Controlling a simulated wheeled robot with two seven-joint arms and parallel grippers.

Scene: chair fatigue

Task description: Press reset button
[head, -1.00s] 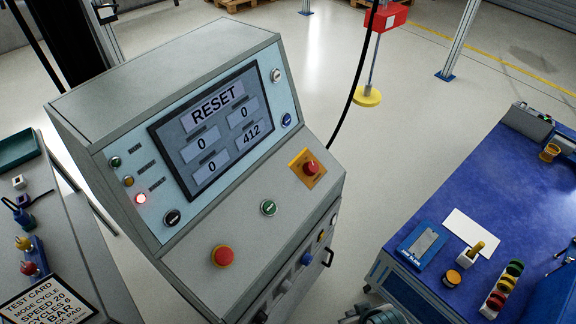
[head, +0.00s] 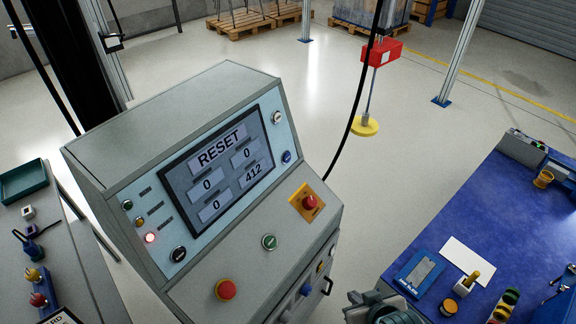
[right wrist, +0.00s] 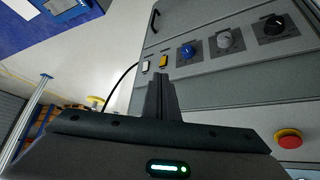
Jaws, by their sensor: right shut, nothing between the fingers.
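The grey control console (head: 130,150) stands left of centre in the head view, its screen (head: 217,168) reading RESET above several number boxes. A blue button (head: 286,156) sits right of the screen; I cannot read its label. A green button (head: 269,242), a red button (head: 226,290) and a red button on a yellow plate (head: 310,202) are on the sloping panel. My right gripper (head: 354,299) is at the bottom, right of the console. In the right wrist view its fingers (right wrist: 160,78) are shut and empty, below a yellow button (right wrist: 164,62) and a blue knob (right wrist: 187,51).
A blue workbench (head: 500,225) with small parts stands at the right. A grey side table (head: 60,255) with a green tray (head: 22,180) is at the left. A black cable (head: 357,95) hangs behind the console.

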